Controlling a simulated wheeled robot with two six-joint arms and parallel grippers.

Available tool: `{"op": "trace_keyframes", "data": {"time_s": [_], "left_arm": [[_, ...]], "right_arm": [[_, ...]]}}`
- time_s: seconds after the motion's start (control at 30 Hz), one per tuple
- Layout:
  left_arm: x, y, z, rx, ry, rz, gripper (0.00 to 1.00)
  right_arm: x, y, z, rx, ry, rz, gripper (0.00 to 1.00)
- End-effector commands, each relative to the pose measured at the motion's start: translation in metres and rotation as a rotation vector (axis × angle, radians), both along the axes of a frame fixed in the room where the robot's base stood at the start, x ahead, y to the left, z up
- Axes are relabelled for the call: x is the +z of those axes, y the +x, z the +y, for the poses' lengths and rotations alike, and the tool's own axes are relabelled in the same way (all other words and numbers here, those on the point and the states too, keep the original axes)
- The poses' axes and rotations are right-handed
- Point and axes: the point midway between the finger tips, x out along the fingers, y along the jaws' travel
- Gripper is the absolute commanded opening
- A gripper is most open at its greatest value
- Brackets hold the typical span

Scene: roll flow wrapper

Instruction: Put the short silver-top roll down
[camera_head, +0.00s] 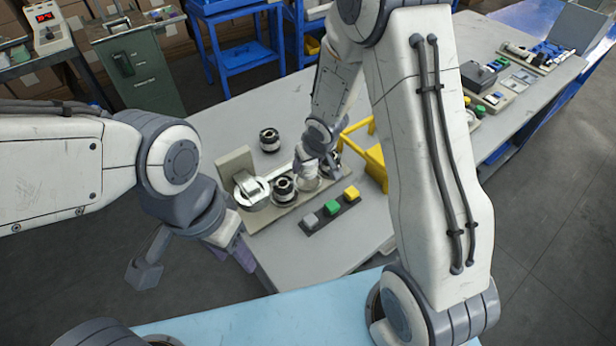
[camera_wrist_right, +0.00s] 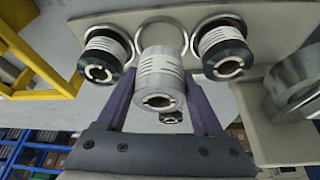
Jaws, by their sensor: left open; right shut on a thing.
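The short silver-top roll (camera_wrist_right: 160,85) is between the purple fingers of my right gripper (camera_wrist_right: 162,100), which is shut on it. In the right wrist view it overlaps a metal ring seat on the beige base plate (camera_wrist_right: 116,29); I cannot tell whether it touches the plate. In the head view my right gripper (camera_head: 309,170) is over the plate, partly hiding the roll. Black-top rolls flank it, one on the left (camera_wrist_right: 104,60) and one on the right (camera_wrist_right: 225,55). My left gripper (camera_head: 242,250) is open and empty near the grey table's front edge.
A loose black-top roll (camera_head: 269,140) stands behind. A button strip (camera_head: 331,210) lies in front, and a yellow frame (camera_head: 373,160) to the right.

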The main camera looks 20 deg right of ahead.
Motion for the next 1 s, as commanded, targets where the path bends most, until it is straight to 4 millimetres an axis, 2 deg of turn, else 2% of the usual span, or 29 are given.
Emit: {"op": "trace_keyframes", "data": {"time_s": [0.33,0.67,1.0], "left_arm": [[-0.037,0.0,0.0,0.0,0.0,0.0,0.5],[-0.036,0.0,0.0,0.0,0.0,0.0,0.5],[-0.047,0.0,0.0,0.0,0.0,0.0,0.5]], "right_arm": [[-0.04,0.0,-0.001,-0.001,0.0,-0.001,0.05],[-0.04,0.0,-0.001,-0.002,0.0,-0.001,0.05],[-0.053,0.0,-0.001,-0.001,0.0,0.001,0.05]]}}
